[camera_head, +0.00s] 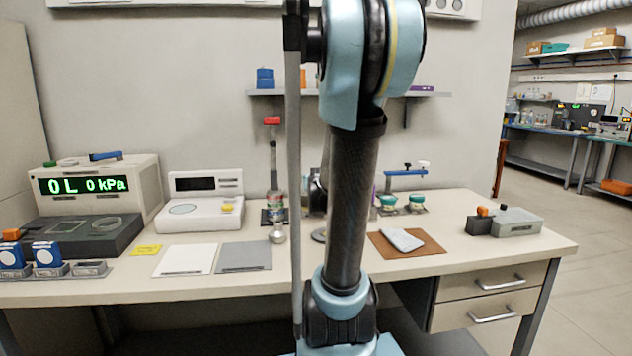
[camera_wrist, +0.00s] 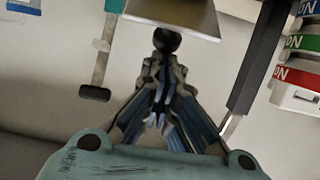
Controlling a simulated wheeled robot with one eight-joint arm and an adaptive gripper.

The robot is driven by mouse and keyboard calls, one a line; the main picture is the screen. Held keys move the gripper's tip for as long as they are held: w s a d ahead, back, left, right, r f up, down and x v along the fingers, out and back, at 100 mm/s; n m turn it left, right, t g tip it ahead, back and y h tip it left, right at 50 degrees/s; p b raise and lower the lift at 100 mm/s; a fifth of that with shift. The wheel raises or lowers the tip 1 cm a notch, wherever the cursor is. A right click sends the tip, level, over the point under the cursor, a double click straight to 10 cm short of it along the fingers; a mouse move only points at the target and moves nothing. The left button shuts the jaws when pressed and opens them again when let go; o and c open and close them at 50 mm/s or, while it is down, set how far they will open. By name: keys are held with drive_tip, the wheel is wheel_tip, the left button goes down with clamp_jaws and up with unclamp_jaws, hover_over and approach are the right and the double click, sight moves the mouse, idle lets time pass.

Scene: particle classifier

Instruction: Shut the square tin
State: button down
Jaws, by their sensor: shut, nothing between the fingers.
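My gripper (camera_wrist: 163,75) shows in the wrist view with its fingers shut and nothing between them. A black round knob (camera_wrist: 167,40) appears just beyond the fingertips, in front of a pale flat metal plate (camera_wrist: 180,14); I cannot tell whether they touch. In the head view my own arm stands upright before the bench and hides my gripper and part of the bench middle. I cannot clearly identify the square tin. A grey box with a dark knob (camera_head: 517,224) sits at the bench's right end, and its lid state is unclear.
Two green-lidded jars (camera_head: 417,204) stand behind. A shelf (camera_head: 430,94) is above. The wrist view shows labelled containers (camera_wrist: 297,75) at right.

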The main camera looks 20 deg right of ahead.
drive_tip(key=shift+s+a+f, duration=0.1)
drive_tip(key=shift+s+f, duration=0.2)
drive_tip(key=shift+s, duration=0.25)
drive_tip(key=shift+s+a+f, duration=0.2)
drive_tip(key=shift+s+f, duration=1.9)
drive_tip(key=shift+f, duration=0.2)
drive_tip(key=shift+r, duration=0.15)
